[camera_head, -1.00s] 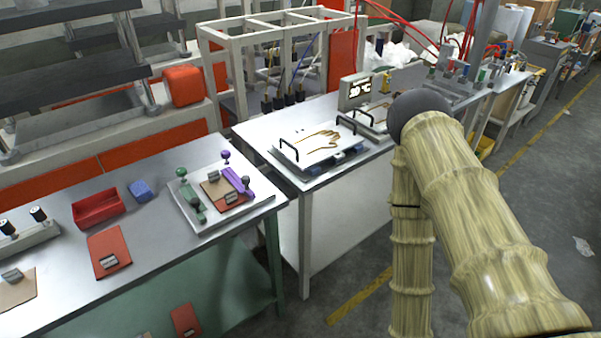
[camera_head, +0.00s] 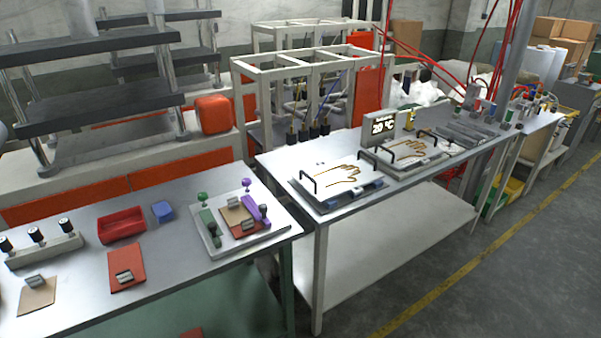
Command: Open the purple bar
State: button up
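The purple bar (camera_head: 255,209) lies on the right side of a light plate (camera_head: 222,250) on the near left table. A green bar (camera_head: 210,228) with a green ball knob (camera_head: 202,196) lies on the left side of the same plate. Brown and red sheets with small grey blocks lie between the bars. I cannot tell from here whether the purple bar is raised or fully down. My gripper is not in view.
A second table (camera_head: 300,222) to the right holds glove plates (camera_head: 338,187) with black handles. Floor is free at the lower right.

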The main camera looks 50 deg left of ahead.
aim_at(258, 212)
jog(key=z, duration=0.05)
jog(key=k, duration=0.5)
jog(key=u, duration=1.9)
